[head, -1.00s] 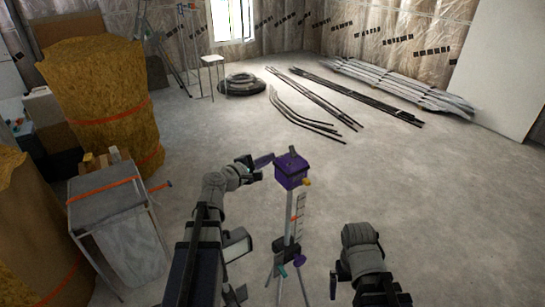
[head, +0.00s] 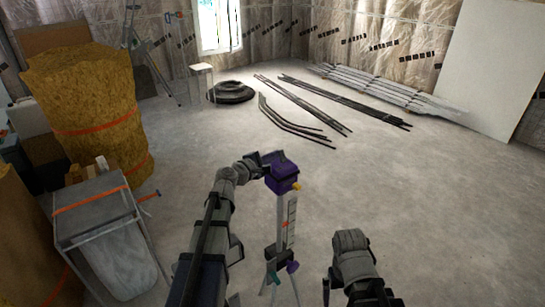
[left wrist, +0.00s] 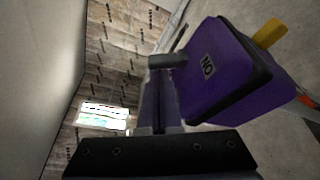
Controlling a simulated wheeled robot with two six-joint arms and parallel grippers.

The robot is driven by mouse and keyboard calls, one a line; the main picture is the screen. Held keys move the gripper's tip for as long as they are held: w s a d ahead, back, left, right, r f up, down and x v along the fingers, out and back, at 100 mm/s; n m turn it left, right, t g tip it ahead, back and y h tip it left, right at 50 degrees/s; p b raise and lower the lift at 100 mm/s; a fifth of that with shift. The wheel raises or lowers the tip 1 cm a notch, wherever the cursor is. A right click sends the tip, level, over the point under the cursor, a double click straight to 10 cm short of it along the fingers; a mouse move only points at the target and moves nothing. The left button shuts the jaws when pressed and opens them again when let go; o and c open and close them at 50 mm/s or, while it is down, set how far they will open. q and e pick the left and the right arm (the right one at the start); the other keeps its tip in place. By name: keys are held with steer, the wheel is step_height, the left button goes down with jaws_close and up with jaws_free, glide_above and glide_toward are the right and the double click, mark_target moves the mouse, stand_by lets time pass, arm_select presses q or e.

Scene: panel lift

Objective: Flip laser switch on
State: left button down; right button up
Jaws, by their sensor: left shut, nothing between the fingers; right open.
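The laser is a purple box (head: 283,183) on a tripod with a scale strip, in the middle of the head view. It fills the upper right of the left wrist view (left wrist: 225,80), with a label reading "ON" on its face and a yellow knob (left wrist: 269,34) at its far side. A short grey bar (left wrist: 168,60), apparently the switch lever, shows beside the label at the fingertips. My left gripper (head: 271,158) is shut and empty at the top of the box; I cannot tell whether it touches the lever. My right gripper (head: 327,289) is open, low and away from the laser.
A strapped grey cart (head: 93,190) and a yellow insulation roll (head: 85,105) stand on the left. Dark bars (head: 345,102) and stacked metal profiles (head: 385,88) lie at the back. The floor right of the laser is clear.

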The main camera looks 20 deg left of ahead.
arm_select(q)
steer(key=shift+s+d+r+m+t+b, duration=0.15)
steer(key=shift+m+b, duration=0.1)
steer(key=shift+m, duration=0.25)
steer(key=shift+d+r+m+t+b, duration=0.15)
steer(key=shift+m+b, duration=0.1)
steer(key=shift+m, duration=0.25)
arm_select(e)
steer(key=shift+f, duration=0.5)
arm_select(q)
steer(key=shift+s+d+m+t+b, duration=0.15)
steer(key=shift+m+t+b, duration=0.35)
steer(key=shift+m, duration=0.5)
steer(key=m, duration=0.1)
steer(key=m+b, duration=0.2)
steer(key=shift+s+d+r+t, duration=0.15)
steer(key=shift+s+d+t, duration=0.15)
steer(key=shift+t, duration=0.1)
steer(key=shift+s+d+r+m+t+b, duration=0.15)
steer(key=shift+m+t+b, duration=0.15)
steer(key=shift+m, duration=0.5)
arm_select(e)
step_height(320, 180, down, 4)
steer(key=shift+r, duration=0.25)
